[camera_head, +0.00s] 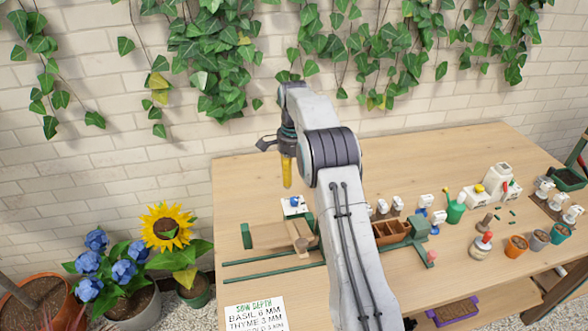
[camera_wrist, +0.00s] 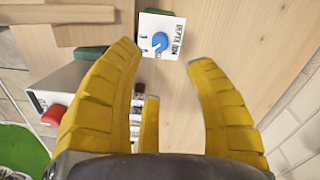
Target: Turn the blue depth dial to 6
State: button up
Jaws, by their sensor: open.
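The blue depth dial (camera_wrist: 160,42) sits on a white plate (camera_wrist: 147,22) marked with black lettering, at the top middle of the wrist view. Its pointer setting is too small to read. In the head view the white plate with the dial (camera_head: 294,203) lies on the table just below my gripper. My gripper (camera_wrist: 165,62) has its yellow fingers spread, with the dial showing in the gap beyond the fingertips. Nothing is between the fingers. In the head view my gripper (camera_head: 287,184) points down above the plate.
A sign (camera_head: 254,315) reads "SOW DEPTH, BASIL 6 MM, THYME 3 MM". Green rails (camera_head: 270,265) and a wooden block (camera_head: 301,235) lie near the dial. A brown tray (camera_head: 391,232) and a green watering can (camera_head: 455,208) stand to the right. A red button (camera_wrist: 52,116) shows left in the wrist view.

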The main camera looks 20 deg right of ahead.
jog(key=shift+r, duration=0.95)
